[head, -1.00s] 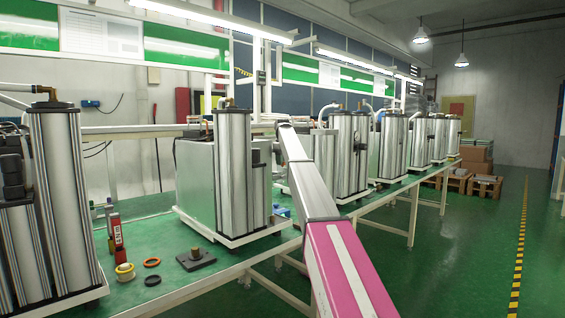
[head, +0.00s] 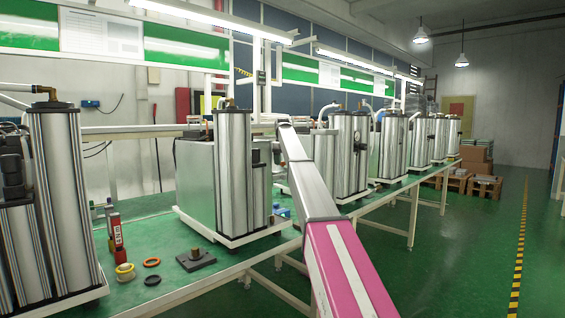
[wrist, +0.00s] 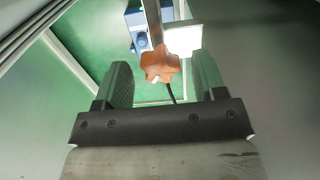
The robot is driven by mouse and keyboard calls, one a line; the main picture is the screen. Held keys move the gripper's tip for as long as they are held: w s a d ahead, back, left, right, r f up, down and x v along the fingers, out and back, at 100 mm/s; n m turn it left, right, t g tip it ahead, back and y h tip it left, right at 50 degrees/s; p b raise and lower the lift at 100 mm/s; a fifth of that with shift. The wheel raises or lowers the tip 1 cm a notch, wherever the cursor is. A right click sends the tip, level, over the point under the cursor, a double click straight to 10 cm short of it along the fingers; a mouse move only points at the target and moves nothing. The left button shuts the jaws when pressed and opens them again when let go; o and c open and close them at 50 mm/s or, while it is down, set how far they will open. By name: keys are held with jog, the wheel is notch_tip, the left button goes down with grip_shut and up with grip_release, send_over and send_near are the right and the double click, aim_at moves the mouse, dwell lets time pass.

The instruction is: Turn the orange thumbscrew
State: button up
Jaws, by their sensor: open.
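The orange thumbscrew (wrist: 159,65) shows in the wrist view as a lobed knob, just beyond and between the fingertips of my gripper (wrist: 162,80). My gripper is open, with one dark green finger on each side of the knob and a visible gap on both sides. A grey bar runs up behind the knob, and a thin dark cable hangs below it. In the head view I cannot make out the thumbscrew or my gripper; my arm reaches in toward the silver column units.
Silver column units (head: 232,172) stand in a row on the green bench (head: 160,205). A blue part (wrist: 139,30) lies beyond the thumbscrew. A red-labelled tube (head: 116,236), rings (head: 152,262) and a dark plate with a brass fitting (head: 196,260) sit at the front left.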

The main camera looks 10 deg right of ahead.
notch_tip(320, 180, up, 11)
jog(key=shift+f, duration=0.2)
dwell(0.4)
